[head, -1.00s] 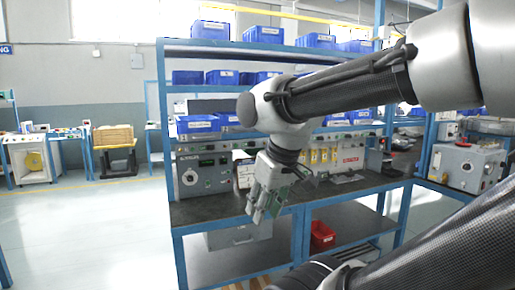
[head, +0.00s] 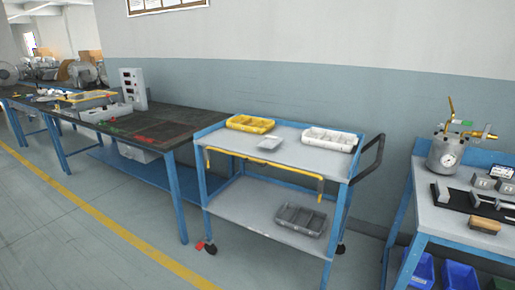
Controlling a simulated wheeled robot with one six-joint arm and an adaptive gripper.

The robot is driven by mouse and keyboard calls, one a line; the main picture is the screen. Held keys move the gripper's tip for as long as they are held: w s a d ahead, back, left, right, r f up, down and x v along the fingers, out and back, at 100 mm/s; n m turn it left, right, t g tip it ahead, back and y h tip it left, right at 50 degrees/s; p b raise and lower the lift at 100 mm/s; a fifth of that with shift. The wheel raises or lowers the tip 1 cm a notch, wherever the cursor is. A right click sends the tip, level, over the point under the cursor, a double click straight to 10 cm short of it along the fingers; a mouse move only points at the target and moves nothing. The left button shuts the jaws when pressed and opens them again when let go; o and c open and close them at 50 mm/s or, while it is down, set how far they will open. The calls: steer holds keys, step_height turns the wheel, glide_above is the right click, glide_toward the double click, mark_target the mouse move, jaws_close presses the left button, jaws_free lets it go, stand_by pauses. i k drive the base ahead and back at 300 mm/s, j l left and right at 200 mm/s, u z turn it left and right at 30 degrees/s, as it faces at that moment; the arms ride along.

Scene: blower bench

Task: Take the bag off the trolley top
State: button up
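The trolley (head: 225,140) stands against the wall in the middle of the head view, with a blue frame and a pale grey top. A small pale grey, flat item (head: 270,143) lies on the top between two bins; it may be the bag, but it is too small to tell. A yellow bin (head: 250,124) is behind it to the left, and a white divided bin (head: 330,139) is to its right. My gripper is not in the current view.
A grey divided tray (head: 300,220) sits on the trolley's lower shelf. A dark handle (head: 371,158) sticks out at the right. A long dark-topped bench (head: 160,127) stands left, a bench with a gauge vessel (head: 446,155) right. The floor in front is clear.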

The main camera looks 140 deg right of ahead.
mark_target(271, 142)
steer(key=z, duration=5.15)
steer(key=i, duration=1.3)
